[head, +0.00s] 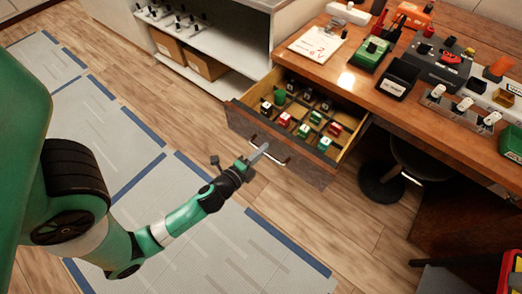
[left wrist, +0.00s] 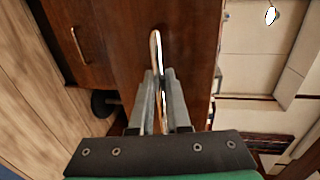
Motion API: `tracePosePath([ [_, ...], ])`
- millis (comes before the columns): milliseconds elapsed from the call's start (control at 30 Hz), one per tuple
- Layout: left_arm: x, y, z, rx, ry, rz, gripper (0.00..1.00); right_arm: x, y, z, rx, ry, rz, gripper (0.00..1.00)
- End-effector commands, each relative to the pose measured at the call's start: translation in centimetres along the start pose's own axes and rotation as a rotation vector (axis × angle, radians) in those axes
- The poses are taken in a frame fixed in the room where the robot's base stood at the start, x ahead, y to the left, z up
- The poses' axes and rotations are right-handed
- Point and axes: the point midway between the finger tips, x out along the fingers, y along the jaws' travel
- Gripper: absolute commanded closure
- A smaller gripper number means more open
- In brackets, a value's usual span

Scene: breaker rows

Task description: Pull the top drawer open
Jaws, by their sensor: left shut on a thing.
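The top drawer (head: 290,160) stands pulled out from the wooden desk, its brown front facing my left arm. Inside it, several small red, green, white and black breakers sit in a grid of compartments. A metal bar handle (head: 278,158) is on the drawer front. My left gripper (head: 260,153) is shut on this handle. In the left wrist view the fingers (left wrist: 160,85) close around the upright-looking bar (left wrist: 155,48), against the wooden front (left wrist: 185,60). My right gripper is not in view.
The desk top (head: 345,75) holds a paper, a green device (head: 371,54) and several switches. A dark stool (head: 382,185) stands under the desk. A white shelf with cardboard boxes (head: 203,63) is left of the drawer. Another handle (left wrist: 78,44) shows in the wrist view. Floor before the drawer is clear.

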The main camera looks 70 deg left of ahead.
Motion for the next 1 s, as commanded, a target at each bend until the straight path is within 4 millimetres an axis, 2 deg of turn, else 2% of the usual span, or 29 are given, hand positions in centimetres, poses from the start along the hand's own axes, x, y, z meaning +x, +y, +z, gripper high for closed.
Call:
tracePosePath([
  [467,0.0,0.0,0.0,-0.001,0.001,0.0,1.0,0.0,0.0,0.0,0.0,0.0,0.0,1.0],
  [500,0.0,0.0,0.0,-0.001,0.001,0.0,0.8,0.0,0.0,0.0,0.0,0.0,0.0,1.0],
  [567,0.0,0.0,0.0,-0.001,0.001,0.0,0.73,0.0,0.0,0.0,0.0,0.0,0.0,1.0],
  [867,-0.1,0.1,0.0,0.0,0.001,0.001,0.73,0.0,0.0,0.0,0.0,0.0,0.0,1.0],
  [1000,-1.6,0.3,-0.1,0.001,0.004,0.002,0.73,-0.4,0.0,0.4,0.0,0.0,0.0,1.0],
])
